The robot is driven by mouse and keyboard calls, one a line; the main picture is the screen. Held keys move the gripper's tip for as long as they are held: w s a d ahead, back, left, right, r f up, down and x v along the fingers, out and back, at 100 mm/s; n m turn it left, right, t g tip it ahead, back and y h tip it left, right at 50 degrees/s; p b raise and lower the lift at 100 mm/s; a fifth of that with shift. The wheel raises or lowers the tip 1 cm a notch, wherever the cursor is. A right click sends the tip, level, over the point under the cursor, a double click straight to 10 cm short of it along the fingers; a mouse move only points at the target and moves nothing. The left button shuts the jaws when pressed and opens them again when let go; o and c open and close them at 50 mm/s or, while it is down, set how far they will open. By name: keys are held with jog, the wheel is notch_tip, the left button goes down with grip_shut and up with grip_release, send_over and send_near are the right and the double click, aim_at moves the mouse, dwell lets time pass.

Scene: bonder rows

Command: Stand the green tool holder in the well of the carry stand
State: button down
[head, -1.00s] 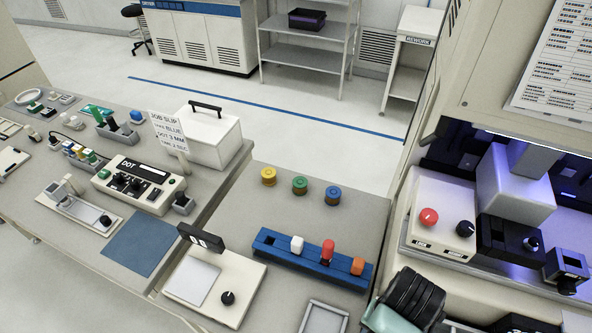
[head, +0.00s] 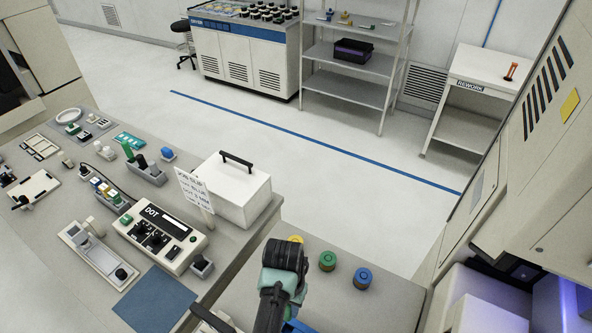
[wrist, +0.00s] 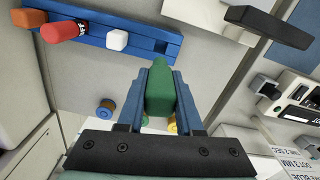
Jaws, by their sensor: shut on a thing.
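My gripper (wrist: 161,72) is shut on the green tool holder (wrist: 160,92) in the wrist view, with a blue finger on each side of it. The holder's narrower end points away from the palm. A long blue rack (wrist: 137,38) lies beyond the fingertips, apart from the holder. It has an empty well (wrist: 161,46) near its right end, and a white, a red and an orange piece stand in it. I cannot tell whether this rack is the carry stand. In the head view my arm hides the gripper, the holder and most of the rack.
Yellow, green (head: 327,261) and blue (head: 362,278) round pots stand at the table's back. Left are a white box (head: 232,190), the DOT unit (head: 160,235), a blue mat (head: 155,298) and a grey stand (head: 148,174). A black-topped device (wrist: 268,25) is right of the rack in the wrist view.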

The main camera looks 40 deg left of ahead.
jog(key=shift+s+r, duration=0.1)
jog(key=shift+s, duration=0.05)
jog(key=shift+f+b, duration=2.1)
jog(key=shift+f, duration=1.2)
jog(key=shift+f, duration=0.15)
jog(key=shift+f+b, duration=1.85)
jog(key=shift+f, duration=0.55)
jog(key=shift+c, duration=2.4)
grip_release()
